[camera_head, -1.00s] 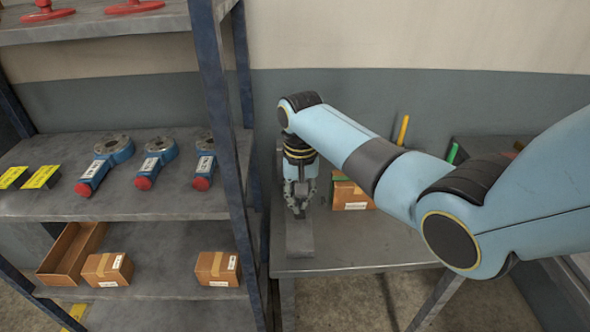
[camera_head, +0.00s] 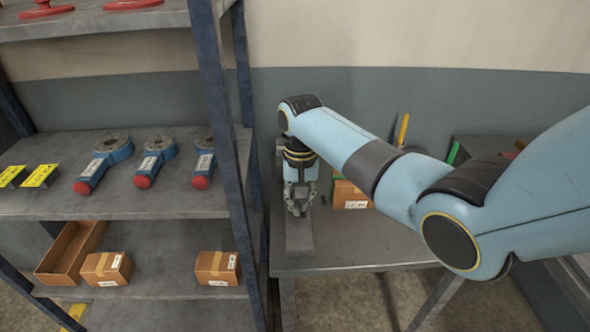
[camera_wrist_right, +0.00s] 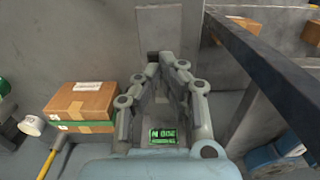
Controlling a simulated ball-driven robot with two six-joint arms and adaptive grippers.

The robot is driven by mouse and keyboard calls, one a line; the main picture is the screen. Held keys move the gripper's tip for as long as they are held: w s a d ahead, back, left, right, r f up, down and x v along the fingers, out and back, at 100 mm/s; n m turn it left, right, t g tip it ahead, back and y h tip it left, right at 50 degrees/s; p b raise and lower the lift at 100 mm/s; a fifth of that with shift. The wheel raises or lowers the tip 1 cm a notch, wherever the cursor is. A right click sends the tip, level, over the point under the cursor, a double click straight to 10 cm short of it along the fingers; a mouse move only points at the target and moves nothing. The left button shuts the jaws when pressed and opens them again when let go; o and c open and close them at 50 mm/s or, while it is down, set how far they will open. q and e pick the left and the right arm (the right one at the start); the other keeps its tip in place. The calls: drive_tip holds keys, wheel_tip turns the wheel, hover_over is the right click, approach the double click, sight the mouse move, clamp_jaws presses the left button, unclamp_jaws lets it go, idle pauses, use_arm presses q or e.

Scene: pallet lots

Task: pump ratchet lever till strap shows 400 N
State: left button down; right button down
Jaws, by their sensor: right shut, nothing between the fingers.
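My right gripper (camera_head: 298,208) is shut and empty, pointing down over a grey block-like fixture (camera_head: 299,237) at the left end of the bench. In the right wrist view its fingers (camera_wrist_right: 162,65) come together in front of a grey upright plate (camera_wrist_right: 170,28). A small green display (camera_wrist_right: 163,136) shows between the finger links. It appears upside down and seems to read about 390 N, though the digits are small. I cannot make out the ratchet lever or the strap clearly; the gripper hides part of the fixture. My left gripper is not in view.
The bench (camera_head: 350,255) holds a cardboard box (camera_head: 352,195) close to the right of the gripper. A shelf rack with a blue post (camera_head: 222,110) stands close on the left, carrying blue tools (camera_head: 155,158) and small boxes (camera_head: 216,268). The bench's front middle is clear.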

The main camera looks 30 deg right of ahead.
sight(299, 235)
drive_tip(key=shift+s+a+f+b, duration=0.1)
drive_tip(key=shift+f+b, duration=0.85)
drive_tip(key=shift+f, duration=0.75)
drive_tip(key=shift+s+f+b, duration=0.1)
drive_tip(key=shift+f+b, duration=0.85)
drive_tip(key=shift+f, duration=0.7)
drive_tip(key=r+p, duration=0.7)
drive_tip(key=p, duration=0.1)
drive_tip(key=shift+w+r, duration=0.2)
drive_tip(key=shift+r, duration=0.15)
drive_tip(key=shift+w+d+r+p, duration=0.15)
drive_tip(key=shift+r+p, duration=0.4)
drive_tip(key=shift+r, duration=1.65)
drive_tip(key=shift+d, duration=0.15)
